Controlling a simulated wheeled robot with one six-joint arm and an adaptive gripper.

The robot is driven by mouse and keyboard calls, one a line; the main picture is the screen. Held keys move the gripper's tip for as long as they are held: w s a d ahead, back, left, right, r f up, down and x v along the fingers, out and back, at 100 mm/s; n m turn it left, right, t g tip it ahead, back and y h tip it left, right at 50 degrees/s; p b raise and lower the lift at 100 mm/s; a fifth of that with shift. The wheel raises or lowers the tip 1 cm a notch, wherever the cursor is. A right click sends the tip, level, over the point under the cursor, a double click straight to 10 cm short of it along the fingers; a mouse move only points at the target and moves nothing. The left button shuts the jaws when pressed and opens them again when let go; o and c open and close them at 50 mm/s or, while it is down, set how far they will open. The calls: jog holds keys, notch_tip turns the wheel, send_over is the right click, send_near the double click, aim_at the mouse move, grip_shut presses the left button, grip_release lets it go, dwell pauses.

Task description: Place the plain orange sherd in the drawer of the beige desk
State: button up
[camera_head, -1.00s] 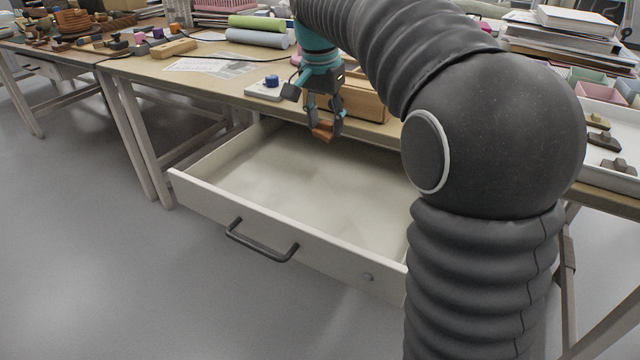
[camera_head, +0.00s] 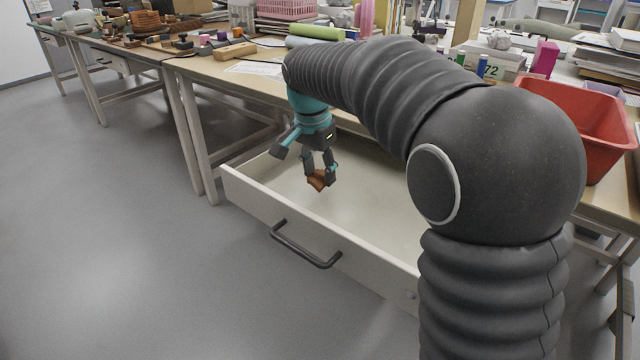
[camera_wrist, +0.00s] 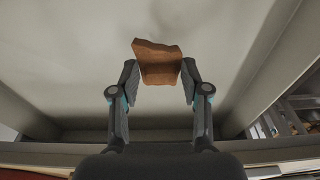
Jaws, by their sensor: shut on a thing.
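The plain orange sherd (camera_head: 316,181) is between the fingertips of my gripper (camera_head: 320,172), which is shut on it. In the wrist view the sherd (camera_wrist: 158,63) sticks out past the fingertips of my gripper (camera_wrist: 159,82). The drawer (camera_head: 330,257) of the beige desk is pulled out and looks empty, with a cream inside and a dark bar handle. The sherd is over the open drawer, with the drawer floor (camera_wrist: 75,60) behind it in the wrist view. I cannot tell the exact height of the sherd above that floor. My arm hides the drawer's right part.
The desk top (camera_head: 225,72) stands above and behind the drawer. A wooden block (camera_head: 235,50), papers and a green roll (camera_head: 316,32) lie on it. A red bin (camera_head: 590,120) stands at the right. The grey floor in front is clear.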

aim_at(319, 177)
jog(key=shift+f, duration=1.8)
jog(key=shift+f+b, duration=0.2)
jog(key=shift+b, duration=0.15)
jog(key=o, duration=1.2)
jog(key=shift+o, duration=0.2)
jog(key=shift+r, duration=0.1)
notch_tip(319, 177, up, 12)
jog(key=s+a+p, duration=0.1)
jog(key=p, duration=0.1)
jog(key=shift+s, duration=0.2)
